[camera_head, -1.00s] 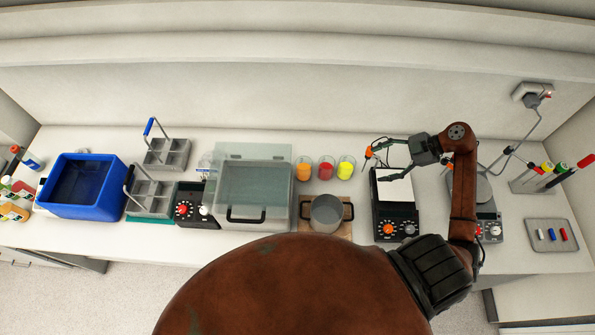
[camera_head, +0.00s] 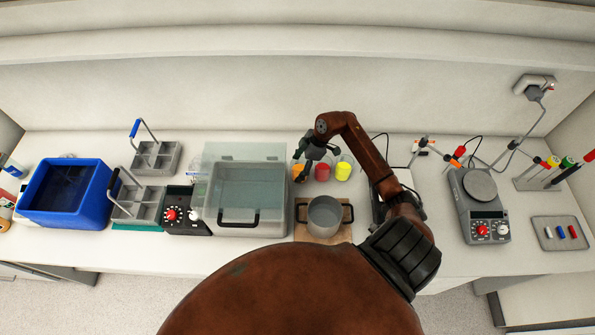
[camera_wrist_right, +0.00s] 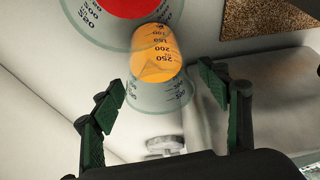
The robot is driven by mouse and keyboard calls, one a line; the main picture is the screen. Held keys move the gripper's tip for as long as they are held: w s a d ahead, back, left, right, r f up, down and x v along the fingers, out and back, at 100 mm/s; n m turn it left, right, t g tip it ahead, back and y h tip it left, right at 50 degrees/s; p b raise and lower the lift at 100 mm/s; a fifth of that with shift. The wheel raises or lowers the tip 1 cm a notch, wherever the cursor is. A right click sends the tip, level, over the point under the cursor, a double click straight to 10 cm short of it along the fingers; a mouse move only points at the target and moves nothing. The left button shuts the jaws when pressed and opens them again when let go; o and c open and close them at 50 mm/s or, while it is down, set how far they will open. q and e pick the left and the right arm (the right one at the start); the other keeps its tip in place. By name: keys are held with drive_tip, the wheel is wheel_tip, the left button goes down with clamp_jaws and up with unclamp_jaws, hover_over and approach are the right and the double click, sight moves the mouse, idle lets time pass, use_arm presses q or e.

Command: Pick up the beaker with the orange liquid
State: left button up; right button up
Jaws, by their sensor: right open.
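The beaker with the orange liquid (camera_head: 299,171) stands on the bench at the left end of a row of three beakers. In the right wrist view, the orange beaker (camera_wrist_right: 156,55) lies ahead between the two open fingers of the right gripper (camera_wrist_right: 163,85), with gaps on both sides. Whether a finger touches it cannot be told. The red beaker (camera_wrist_right: 128,6) is just beyond it, and also shows in the head view (camera_head: 322,172). My left gripper is not in view.
The yellow beaker (camera_head: 343,171) stands right of the red one. A lidded clear water bath (camera_head: 249,196) is close on the left. A metal pot (camera_head: 325,216) sits in front on a wooden board.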

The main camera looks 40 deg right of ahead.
sight(291, 176)
drive_tip(key=shift+p+x, duration=0.45)
drive_tip(key=shift+x, duration=1.9)
drive_tip(key=shift+c, duration=0.5)
drive_tip(key=c, duration=1.3)
drive_tip(key=shift+c, duration=0.6)
drive_tip(key=shift+r, duration=0.2)
